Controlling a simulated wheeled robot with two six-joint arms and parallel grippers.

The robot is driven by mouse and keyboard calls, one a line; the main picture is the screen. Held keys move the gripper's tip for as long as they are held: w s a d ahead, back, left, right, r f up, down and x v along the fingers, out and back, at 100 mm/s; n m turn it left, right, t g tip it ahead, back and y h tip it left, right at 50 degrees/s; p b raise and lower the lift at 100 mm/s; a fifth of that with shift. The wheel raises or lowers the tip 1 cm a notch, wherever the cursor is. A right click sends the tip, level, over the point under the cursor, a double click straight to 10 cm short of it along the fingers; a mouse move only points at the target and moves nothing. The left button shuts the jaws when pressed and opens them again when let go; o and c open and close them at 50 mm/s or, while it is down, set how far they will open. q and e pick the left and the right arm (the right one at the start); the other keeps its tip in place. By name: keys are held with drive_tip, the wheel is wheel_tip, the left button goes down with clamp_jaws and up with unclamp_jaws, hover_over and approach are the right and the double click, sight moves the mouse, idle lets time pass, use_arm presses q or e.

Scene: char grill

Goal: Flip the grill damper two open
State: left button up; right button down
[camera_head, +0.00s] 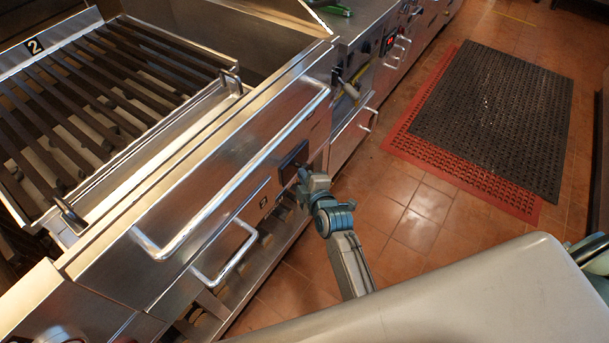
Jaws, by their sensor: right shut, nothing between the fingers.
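The char grill's front is a brushed steel panel (215,165) below the slatted grate (95,95), which carries a number 2 tag (34,46). A small dark plate (293,158) sits on the right part of this front, with a small dark label (263,200) to its lower left. I cannot tell for sure which part is damper two, or whether it is open. My right gripper (303,177) is shut and empty, at the front just below the dark plate. Its fingertips are small and partly hidden, so contact cannot be told. My left gripper is not in view.
A long bar handle (245,165) and a shorter handle (226,262) stick out of the front, left of my right gripper. More steel units with handles (370,120) run on beyond it.

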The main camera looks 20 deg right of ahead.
drive_tip(key=shift+d, duration=0.1)
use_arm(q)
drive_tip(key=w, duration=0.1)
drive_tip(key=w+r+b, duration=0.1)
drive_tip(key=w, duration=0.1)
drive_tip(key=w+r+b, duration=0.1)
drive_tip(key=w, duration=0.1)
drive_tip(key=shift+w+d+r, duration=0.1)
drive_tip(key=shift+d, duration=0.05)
use_arm(e)
drive_tip(key=w+d, duration=0.7)
drive_tip(key=d, duration=0.1)
drive_tip(key=shift+d+r, duration=0.15)
drive_tip(key=shift+d, duration=0.25)
